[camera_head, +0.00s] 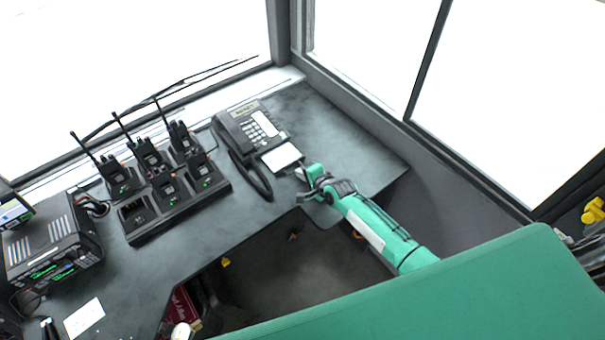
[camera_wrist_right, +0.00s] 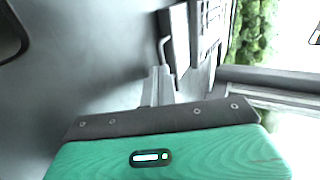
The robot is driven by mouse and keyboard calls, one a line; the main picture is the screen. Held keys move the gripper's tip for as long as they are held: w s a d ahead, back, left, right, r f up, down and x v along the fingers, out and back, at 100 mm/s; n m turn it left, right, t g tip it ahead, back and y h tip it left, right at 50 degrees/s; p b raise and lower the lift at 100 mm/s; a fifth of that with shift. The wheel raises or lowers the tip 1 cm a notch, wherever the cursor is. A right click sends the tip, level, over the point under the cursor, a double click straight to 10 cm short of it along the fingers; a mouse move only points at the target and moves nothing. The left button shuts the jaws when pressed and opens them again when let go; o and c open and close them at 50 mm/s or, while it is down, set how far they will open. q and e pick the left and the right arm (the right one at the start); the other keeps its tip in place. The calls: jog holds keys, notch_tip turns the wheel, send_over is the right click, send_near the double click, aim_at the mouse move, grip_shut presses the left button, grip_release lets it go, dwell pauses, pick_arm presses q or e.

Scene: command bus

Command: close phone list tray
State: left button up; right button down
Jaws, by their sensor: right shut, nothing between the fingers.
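A black desk phone (camera_head: 240,126) with a keypad stands on the dark desk near the window corner in the head view. Its phone list tray (camera_head: 281,157), with a white card, sticks out at the phone's front edge. My right gripper (camera_head: 300,173) is shut and empty, its tips close to the front of the tray; I cannot tell whether they touch. In the right wrist view the shut fingers (camera_wrist_right: 158,86) point toward the phone (camera_wrist_right: 205,35), seen sideways. My left gripper is not in view.
A radio charging rack (camera_head: 172,205) with several handheld radios stands left of the phone. The desk right of the phone is clear up to the window wall.

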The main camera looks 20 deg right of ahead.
jog(key=b, duration=0.5)
send_near(277, 151)
jog(key=x, duration=0.5)
jog(key=shift+s+f, duration=0.2)
jog(key=shift+f, duration=0.1)
jog(key=shift+w+r, duration=0.1)
jog(key=shift+w, duration=0.1)
jog(key=shift+r, duration=0.15)
jog(key=shift+a, duration=0.1)
jog(key=shift+r, duration=0.1)
